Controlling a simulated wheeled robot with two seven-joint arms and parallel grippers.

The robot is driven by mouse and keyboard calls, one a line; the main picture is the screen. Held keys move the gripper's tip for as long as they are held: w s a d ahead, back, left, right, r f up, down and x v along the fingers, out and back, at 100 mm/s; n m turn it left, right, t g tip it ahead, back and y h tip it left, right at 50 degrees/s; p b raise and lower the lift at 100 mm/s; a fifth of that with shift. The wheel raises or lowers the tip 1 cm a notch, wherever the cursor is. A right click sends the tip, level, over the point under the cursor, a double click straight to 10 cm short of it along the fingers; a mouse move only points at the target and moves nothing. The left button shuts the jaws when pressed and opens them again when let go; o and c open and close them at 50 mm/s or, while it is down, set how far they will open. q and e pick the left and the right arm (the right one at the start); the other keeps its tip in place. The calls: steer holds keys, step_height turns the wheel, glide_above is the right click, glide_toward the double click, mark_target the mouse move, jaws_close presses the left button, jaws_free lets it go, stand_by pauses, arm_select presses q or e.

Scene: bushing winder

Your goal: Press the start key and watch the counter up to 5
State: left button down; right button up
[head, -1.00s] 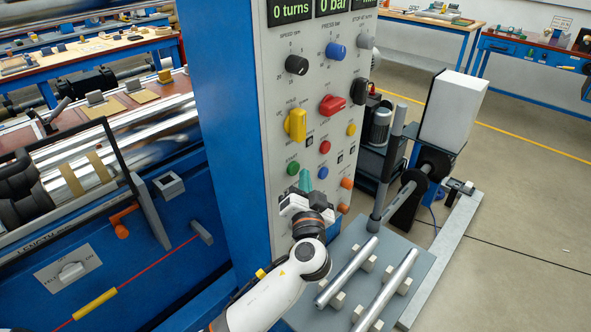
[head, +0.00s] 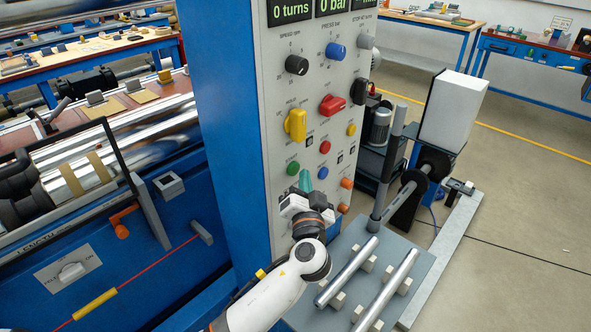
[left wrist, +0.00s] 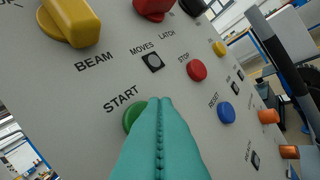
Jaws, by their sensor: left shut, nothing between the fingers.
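The green start key (head: 293,168) is on the grey control panel (head: 281,118), at the left of the lower rows of keys. My left gripper (head: 305,175) is shut and empty, its teal fingers held in front of the panel just right of and below the key. In the left wrist view the teal fingertips (left wrist: 159,102) cover the right part of the start key (left wrist: 134,114), under the word START. I cannot tell whether they touch it. The counter (head: 291,11) at the top of the panel reads 0 turns. My right gripper is not in view.
A red stop key (head: 325,147) and a blue reset key (head: 323,173) are close by. A yellow beam knob (head: 296,124) and a red latch knob (head: 332,104) are above. A grey plate (head: 418,263) with two metal rods is below right.

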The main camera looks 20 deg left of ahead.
arm_select(q)
steer(key=shift+a, duration=0.2)
stand_by(0.6)
steer(key=shift+w+a+b, duration=0.15)
steer(key=shift+a+b, duration=0.05)
steer(key=shift+b, duration=0.1)
